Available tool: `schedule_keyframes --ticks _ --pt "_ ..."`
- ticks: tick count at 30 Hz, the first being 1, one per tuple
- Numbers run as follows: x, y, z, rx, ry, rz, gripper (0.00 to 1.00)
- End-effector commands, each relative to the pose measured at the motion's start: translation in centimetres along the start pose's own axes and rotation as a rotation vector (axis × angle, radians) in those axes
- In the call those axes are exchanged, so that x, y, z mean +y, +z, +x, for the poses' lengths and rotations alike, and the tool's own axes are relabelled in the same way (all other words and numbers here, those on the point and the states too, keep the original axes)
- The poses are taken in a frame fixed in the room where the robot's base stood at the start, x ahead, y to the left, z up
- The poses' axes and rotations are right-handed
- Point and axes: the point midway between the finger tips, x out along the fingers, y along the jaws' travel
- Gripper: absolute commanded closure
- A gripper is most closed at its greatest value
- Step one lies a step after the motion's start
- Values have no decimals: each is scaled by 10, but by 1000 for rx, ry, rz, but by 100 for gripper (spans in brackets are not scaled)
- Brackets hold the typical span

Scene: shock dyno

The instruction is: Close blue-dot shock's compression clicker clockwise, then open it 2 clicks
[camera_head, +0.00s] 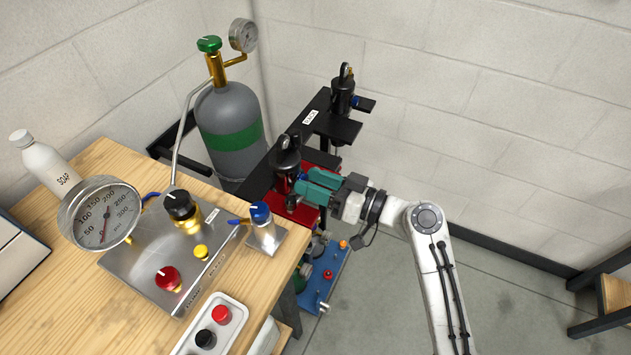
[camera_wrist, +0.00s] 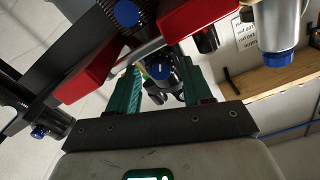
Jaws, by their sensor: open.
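In the head view, a black shock (camera_head: 287,160) stands upright at the near end of a black dyno frame, beside red plates (camera_head: 304,215). My teal gripper (camera_head: 301,186) reaches to it from the right, and its jaws partly hide the shock's lower side. In the wrist view, my gripper (camera_wrist: 158,76) is open. A blue knob (camera_wrist: 160,71) with a pale mark shows between the fingers, apparently untouched.
A wooden bench (camera_head: 120,165) on the left holds a metal control panel (camera_head: 140,270), a gauge (camera_head: 103,215) and a blue-topped cylinder (camera_head: 262,226). A grey-green gas bottle (camera_head: 228,125) stands behind. The red clamps (camera_wrist: 90,72) flank the fingers closely.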

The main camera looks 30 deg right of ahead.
Motion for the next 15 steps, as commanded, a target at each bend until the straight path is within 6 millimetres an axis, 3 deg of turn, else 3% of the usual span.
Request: schedule_keyframes --ticks 7,15 --pt "1 2 -13 0 2 0 49" --pt "2 2 -64 1 4 0 49"
